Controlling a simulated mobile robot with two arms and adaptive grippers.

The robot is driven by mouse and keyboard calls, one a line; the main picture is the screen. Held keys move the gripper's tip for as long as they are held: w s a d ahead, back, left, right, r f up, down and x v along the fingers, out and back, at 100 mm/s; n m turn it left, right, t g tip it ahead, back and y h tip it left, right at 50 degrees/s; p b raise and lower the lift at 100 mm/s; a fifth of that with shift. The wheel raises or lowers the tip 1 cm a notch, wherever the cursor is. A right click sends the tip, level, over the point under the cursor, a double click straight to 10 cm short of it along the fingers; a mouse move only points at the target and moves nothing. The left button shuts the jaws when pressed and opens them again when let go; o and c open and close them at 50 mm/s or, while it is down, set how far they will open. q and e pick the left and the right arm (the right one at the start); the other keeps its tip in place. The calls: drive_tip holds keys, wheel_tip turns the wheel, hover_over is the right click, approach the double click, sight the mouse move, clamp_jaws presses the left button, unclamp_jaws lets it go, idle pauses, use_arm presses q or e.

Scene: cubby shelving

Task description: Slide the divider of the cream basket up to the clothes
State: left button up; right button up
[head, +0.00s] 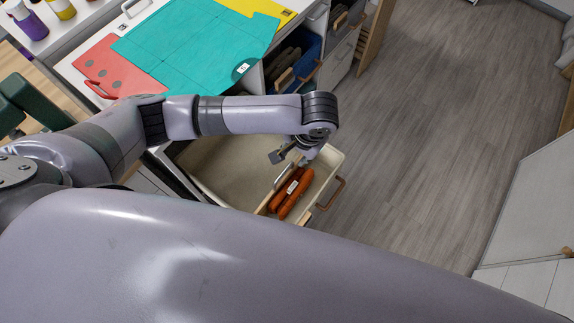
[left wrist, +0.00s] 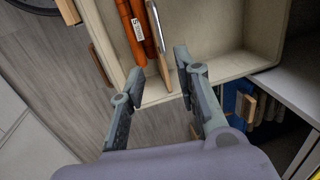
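The cream basket (head: 222,188) is pulled out of the shelving and also shows in the left wrist view (left wrist: 226,62). Orange rolled clothes (head: 285,197) with a white tag lie at its front end, and show in the left wrist view (left wrist: 128,22). The thin wooden divider (left wrist: 163,66), with a metal handle, stands right beside the clothes; I cannot tell if it touches them. The rest of the basket is empty. My left gripper (head: 290,154) is over the basket's rim by the divider. Its fingers (left wrist: 158,66) are apart, with the divider's end between them. My right gripper is not visible.
A counter with teal (head: 195,45) and red (head: 105,68) sheets lies at upper left. Another open basket (head: 293,60) with blue and dark clothes is behind my arm. The wooden floor (head: 430,120) to the right is clear.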

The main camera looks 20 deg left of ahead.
sight(286, 170)
use_arm(q)
drive_tip(key=f, duration=0.4)
drive_tip(key=a+f, duration=0.1)
drive_tip(key=f, duration=0.3)
drive_tip(key=a+f, duration=0.1)
drive_tip(key=f, duration=0.3)
drive_tip(key=shift+w+a+f+b, duration=0.25)
drive_tip(key=shift+w+f+b, duration=0.05)
drive_tip(key=shift+w, duration=0.1)
drive_tip(key=shift+c, duration=0.5)
clamp_jaws()
drive_tip(key=shift+d, duration=0.1)
